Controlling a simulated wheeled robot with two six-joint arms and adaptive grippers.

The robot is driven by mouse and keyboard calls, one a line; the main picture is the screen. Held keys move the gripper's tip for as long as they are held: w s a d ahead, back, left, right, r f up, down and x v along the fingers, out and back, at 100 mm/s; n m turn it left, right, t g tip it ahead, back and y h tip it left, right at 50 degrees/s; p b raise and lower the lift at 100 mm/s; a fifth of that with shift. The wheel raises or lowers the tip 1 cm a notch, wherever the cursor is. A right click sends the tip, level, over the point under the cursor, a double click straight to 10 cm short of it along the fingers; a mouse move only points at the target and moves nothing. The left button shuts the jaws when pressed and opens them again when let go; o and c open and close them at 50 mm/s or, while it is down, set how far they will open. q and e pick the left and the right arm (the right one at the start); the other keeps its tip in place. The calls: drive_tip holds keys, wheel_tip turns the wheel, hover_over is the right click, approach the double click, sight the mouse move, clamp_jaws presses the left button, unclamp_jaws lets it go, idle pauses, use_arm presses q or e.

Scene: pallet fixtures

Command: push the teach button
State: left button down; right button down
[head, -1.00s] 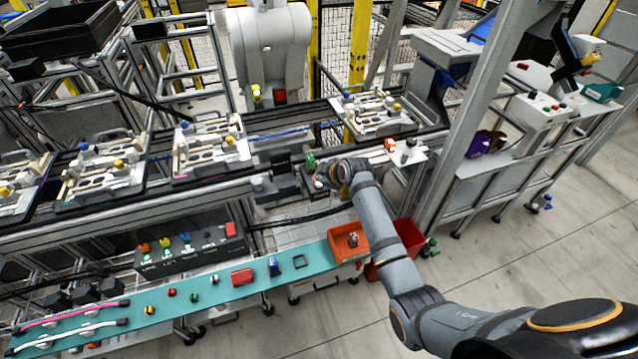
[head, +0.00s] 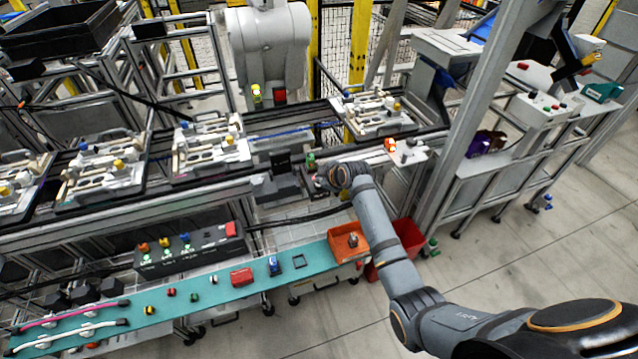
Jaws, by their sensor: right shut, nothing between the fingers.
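I cannot pick out the teach button for certain, as the labels are too small to read. My right gripper (head: 318,182) is shut and empty at the front edge of the conveyor line, left of the arm's wrist. Its fingertips are small and partly hidden. A small green part (head: 311,160) stands just behind it; I cannot tell whether they touch. My left gripper is not in view.
Pallet fixtures (head: 210,147) sit along the conveyor. An orange bin (head: 348,240) and red bin (head: 400,262) lie below my right arm. The teal strip (head: 215,292) holds several small parts. A grey post (head: 490,100) rises right of the arm.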

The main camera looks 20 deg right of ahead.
drive_tip(key=shift+f, duration=0.4)
idle(0.5)
drive_tip(key=shift+r+p, duration=0.9)
drive_tip(key=shift+r, duration=0.05)
drive_tip(key=shift+r, duration=0.15)
wheel_tip(320, 180, up, 5)
drive_tip(key=p, duration=0.5)
drive_tip(key=shift+f, duration=0.2)
